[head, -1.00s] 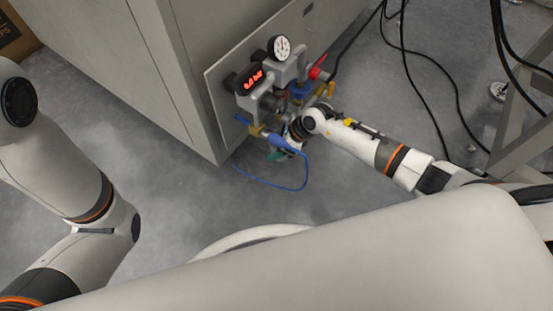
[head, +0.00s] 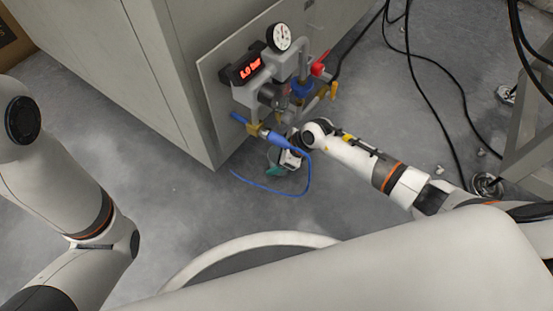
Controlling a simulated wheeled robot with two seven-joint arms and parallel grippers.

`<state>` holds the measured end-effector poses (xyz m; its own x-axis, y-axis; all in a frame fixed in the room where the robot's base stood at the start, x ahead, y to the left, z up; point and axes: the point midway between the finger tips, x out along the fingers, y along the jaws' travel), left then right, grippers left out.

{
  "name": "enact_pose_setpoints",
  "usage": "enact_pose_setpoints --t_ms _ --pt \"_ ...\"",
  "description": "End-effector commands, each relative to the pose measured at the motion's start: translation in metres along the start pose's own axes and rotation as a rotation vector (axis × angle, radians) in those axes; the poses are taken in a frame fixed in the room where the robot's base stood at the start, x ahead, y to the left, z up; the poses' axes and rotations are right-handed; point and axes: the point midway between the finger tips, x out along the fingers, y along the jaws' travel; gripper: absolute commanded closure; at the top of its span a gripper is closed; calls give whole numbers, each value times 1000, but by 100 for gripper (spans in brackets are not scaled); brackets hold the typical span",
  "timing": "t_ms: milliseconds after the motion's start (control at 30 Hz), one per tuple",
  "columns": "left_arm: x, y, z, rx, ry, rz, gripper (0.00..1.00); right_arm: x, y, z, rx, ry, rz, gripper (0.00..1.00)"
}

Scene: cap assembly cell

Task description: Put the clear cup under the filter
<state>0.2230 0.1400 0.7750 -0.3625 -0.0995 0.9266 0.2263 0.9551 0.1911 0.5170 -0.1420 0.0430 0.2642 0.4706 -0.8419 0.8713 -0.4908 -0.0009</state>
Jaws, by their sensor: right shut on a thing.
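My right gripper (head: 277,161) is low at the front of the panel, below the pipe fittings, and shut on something. Its fingertips are partly hidden by the wrist and a blue hose fitting. I take the held thing to be the clear cup, but its outline cannot be made out. The filter seems to be the dark round body (head: 271,95) under the red digital display. The gripper is below it; whether the cup touches it cannot be told. My left arm shows at the left, but its gripper is out of view.
A grey cabinet carries the panel (head: 219,97) with a round gauge (head: 279,37), a digital display (head: 249,68) and a red handle (head: 318,69). A blue hose (head: 307,181) loops close to my right gripper. Black cables and a metal frame (head: 525,130) stand at the right. The floor in front is clear.

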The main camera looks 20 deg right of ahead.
Motion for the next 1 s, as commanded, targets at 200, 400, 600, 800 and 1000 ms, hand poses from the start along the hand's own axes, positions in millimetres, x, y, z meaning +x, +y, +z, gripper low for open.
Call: enact_pose_setpoints --t_ms 200,400,600,800,1000 --pt "-1 0 0 0 0 0 64 1 0 1 0 -1 0 13" --pt "-1 0 0 1 0 0 64 1 0 1 0 -1 0 13" --pt "11 2 -4 1 0 0 64 -15 1 -2 0 -1 1 13" --pt "41 9 -14 1 0 0 64 -58 1 -3 0 -3 2 13" --pt "64 13 -22 1 -1 0 64 -98 0 -3 0 -2 1 13"
